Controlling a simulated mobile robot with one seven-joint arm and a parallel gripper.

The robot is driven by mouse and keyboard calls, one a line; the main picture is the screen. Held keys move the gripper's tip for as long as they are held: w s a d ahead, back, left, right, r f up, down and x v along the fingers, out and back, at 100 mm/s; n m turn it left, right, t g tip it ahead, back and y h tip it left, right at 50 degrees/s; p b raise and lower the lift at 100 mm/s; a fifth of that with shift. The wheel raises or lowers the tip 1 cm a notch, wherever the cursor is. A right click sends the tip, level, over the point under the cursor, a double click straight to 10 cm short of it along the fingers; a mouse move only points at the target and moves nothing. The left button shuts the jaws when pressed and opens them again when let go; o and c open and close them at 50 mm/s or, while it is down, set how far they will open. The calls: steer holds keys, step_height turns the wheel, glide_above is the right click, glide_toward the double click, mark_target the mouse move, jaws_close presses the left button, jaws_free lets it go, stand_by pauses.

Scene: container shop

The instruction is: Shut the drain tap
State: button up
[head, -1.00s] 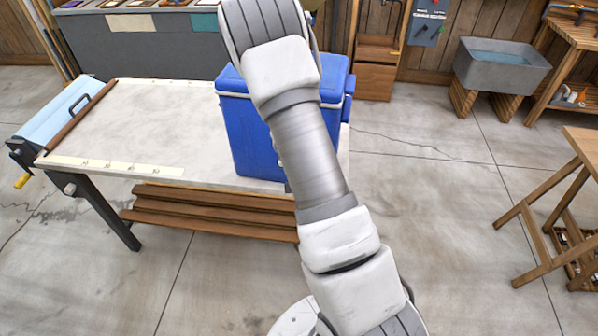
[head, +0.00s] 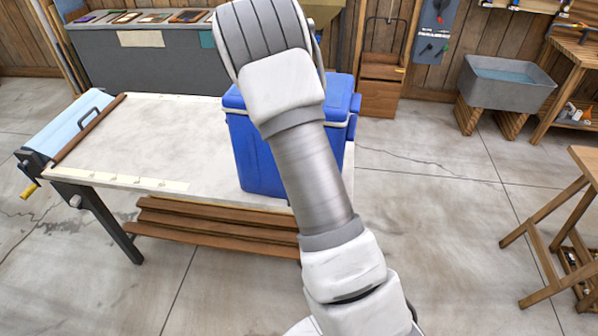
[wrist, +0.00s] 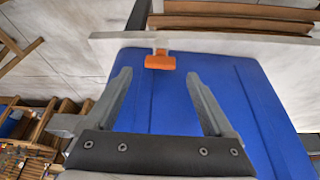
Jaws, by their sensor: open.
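A blue cooler (head: 262,155) with a white-rimmed lid stands on the pale work table, partly hidden behind my arm in the head view. In the wrist view the cooler's blue wall (wrist: 225,75) fills the middle. An orange drain tap (wrist: 160,61) sticks out from this wall close to the table edge. My gripper (wrist: 161,78) is open and empty. Its two fingers point toward the wall, one on each side of the tap in the picture, with no contact seen. In the head view the tap and my gripper are hidden.
The work table (head: 150,135) has a clear top left of the cooler and a crank at its left end. Planks (head: 215,228) lie beneath. A grey sink (head: 505,82) stands back right, a wooden trestle (head: 560,220) at right. Open floor lies between.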

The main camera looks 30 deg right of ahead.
steer(key=p+v, duration=0.3)
steer(key=v, duration=1.1)
steer(key=shift+a, duration=0.1)
